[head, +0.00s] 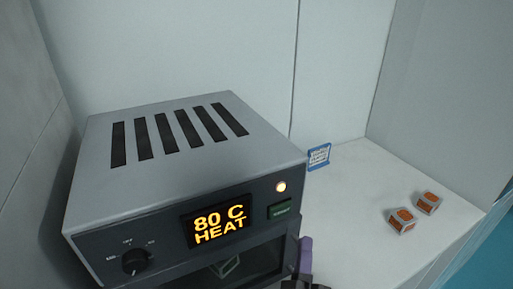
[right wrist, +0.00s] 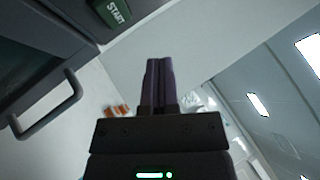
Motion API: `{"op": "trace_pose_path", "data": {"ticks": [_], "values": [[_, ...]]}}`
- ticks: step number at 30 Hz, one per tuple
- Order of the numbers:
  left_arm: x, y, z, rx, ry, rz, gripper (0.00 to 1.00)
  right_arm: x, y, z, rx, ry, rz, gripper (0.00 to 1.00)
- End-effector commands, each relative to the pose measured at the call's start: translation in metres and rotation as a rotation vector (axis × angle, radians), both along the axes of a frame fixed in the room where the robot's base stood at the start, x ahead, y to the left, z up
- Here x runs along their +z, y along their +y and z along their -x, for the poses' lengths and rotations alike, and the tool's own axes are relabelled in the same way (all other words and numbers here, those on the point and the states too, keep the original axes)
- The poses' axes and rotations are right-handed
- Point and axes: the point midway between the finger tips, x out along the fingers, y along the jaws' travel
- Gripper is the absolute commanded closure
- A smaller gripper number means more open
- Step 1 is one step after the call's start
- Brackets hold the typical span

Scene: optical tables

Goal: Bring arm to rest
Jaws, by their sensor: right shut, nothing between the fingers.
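My right gripper (head: 306,248) shows at the bottom of the head view, just right of the oven's front. Only its purple fingertip and a bit of dark body are visible there. In the right wrist view its two purple fingers (right wrist: 160,65) are together and hold nothing. The green START button (right wrist: 112,12) is at the top left of that view, apart from the fingers. My left gripper is not in view.
A grey oven (head: 180,110) has a lit display (head: 217,223) reading 80 C HEAT and a glowing lamp (head: 281,187). Its door handle (right wrist: 62,112) shows in the wrist view. Two orange-and-white blocks (head: 401,221) (head: 428,203) stand on the white surface, right. A blue-framed sign (head: 319,157) is behind.

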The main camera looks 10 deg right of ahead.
Motion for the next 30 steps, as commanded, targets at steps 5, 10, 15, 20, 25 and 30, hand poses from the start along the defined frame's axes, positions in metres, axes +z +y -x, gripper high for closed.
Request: {"op": "trace_pose_path", "data": {"ticks": [5, 10, 15, 20, 25, 30], "values": [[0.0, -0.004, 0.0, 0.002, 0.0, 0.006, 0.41, -0.003, 0.051, -0.004, 0.281, 0.133, 0.506, 1.0], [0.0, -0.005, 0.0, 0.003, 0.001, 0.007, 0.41, -0.071, 0.073, 0.019, 0.582, 0.453, 1.176, 1.0], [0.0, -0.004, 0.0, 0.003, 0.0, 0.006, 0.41, -0.128, 0.04, 0.057, 0.782, 0.787, 1.57, 1.0], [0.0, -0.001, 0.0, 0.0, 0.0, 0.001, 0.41, -0.159, -0.007, 0.101, 0.949, 1.111, 1.784, 1.0], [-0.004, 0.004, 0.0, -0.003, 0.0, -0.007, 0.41, -0.19, -0.044, 0.136, 1.1, 1.384, 1.87, 1.0], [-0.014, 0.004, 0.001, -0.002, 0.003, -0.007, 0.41, -0.265, -0.042, 0.134, 1.143, 1.4, 1.865, 1.0]]}}
